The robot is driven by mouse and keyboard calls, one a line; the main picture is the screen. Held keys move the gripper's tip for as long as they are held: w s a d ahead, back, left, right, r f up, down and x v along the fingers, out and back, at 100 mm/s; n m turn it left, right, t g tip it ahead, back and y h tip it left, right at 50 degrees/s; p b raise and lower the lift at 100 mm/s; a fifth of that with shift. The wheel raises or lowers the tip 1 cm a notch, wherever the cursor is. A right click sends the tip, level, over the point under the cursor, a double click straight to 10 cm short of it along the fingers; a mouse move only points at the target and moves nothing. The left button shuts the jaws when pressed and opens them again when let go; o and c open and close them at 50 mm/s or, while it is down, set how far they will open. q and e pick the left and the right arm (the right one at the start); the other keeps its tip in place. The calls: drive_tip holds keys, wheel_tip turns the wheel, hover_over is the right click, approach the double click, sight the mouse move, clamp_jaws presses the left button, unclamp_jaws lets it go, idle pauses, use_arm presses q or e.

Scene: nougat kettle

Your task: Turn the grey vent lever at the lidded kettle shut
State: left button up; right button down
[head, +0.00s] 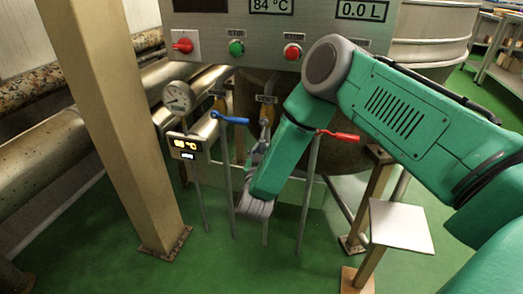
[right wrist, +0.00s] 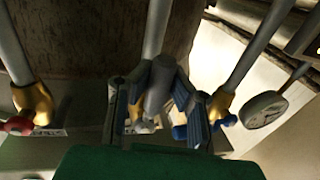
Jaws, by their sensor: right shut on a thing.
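The grey vent lever (right wrist: 158,84) shows in the right wrist view as a grey handle between my right gripper's fingers. My right gripper (right wrist: 162,98) is shut on it. In the head view the right gripper (head: 262,148) is at the middle pipe below the control panel, partly covered by my green forearm. Most of the lever is hidden there, so its exact angle is hard to tell. The kettle (head: 345,180) stands behind my arm. My left gripper is not in view.
A blue lever (head: 230,118) is left of the gripper and a red lever (head: 338,136) right of it, both close. A small white plate (head: 401,226) is at lower right.

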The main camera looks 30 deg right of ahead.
drive_tip(key=shift+w+d+f, duration=0.1)
drive_tip(key=shift+d+f, duration=0.1)
drive_tip(key=shift+d, duration=0.05)
drive_tip(key=shift+a, duration=0.1)
drive_tip(key=shift+a, duration=0.15)
